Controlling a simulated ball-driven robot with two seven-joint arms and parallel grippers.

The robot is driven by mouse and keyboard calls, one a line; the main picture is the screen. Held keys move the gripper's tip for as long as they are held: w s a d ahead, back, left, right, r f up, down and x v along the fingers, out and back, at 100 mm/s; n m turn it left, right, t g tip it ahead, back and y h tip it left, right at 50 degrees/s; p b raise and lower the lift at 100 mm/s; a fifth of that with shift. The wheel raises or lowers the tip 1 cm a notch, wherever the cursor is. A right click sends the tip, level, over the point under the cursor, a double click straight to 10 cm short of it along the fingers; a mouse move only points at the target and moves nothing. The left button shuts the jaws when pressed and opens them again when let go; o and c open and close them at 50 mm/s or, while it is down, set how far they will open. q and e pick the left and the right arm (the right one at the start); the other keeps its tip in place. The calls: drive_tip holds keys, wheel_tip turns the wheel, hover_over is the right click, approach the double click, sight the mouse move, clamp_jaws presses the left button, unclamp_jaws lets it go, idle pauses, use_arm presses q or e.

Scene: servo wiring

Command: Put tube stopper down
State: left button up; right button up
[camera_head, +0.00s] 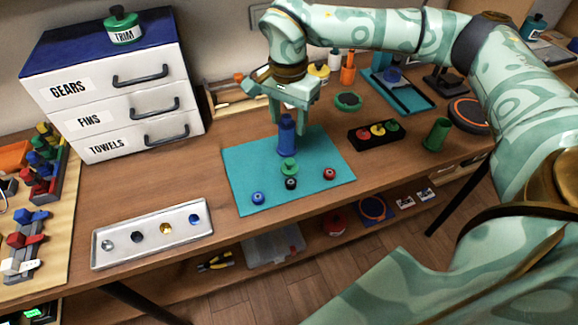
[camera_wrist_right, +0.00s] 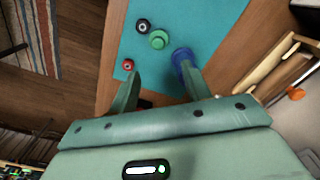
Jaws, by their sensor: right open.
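A green stopper-like piece (camera_head: 289,167) with a wide rim stands on the teal mat (camera_head: 240,170), just in front of a blue upright tube (camera_head: 287,138). The green piece also shows in the right wrist view (camera_wrist_right: 158,40), apart from my fingers. My right gripper (camera_head: 289,116) is open above the mat, over the blue tube. In the right wrist view the blue tube (camera_wrist_right: 181,56) appears beside one fingertip; I cannot tell whether they touch. Nothing shows held between the fingers. My left gripper is in neither view.
Small blue (camera_head: 258,198), black (camera_head: 291,184) and red (camera_head: 329,174) pieces sit on the mat. A metal tray (camera_head: 180,224) lies at the left front. A dark tray with coloured pieces (camera_head: 360,138) and a green cup (camera_head: 437,134) stand right. White drawers (camera_head: 130,98) stand at the back left.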

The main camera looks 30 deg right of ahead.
drive_tip(key=b, duration=0.2)
hover_over(290, 160)
wheel_tip(290, 160, down, 8)
drive_tip(key=shift+w+a+r, duration=0.1)
drive_tip(key=shift+w+a, duration=0.05)
wheel_tip(290, 160, down, 5)
drive_tip(key=shift+f+b, duration=0.15)
drive_tip(key=shift+b, duration=0.55)
drive_tip(key=shift+s, duration=0.2)
drive_tip(key=shift+c, duration=1.2)
clamp_jaws()
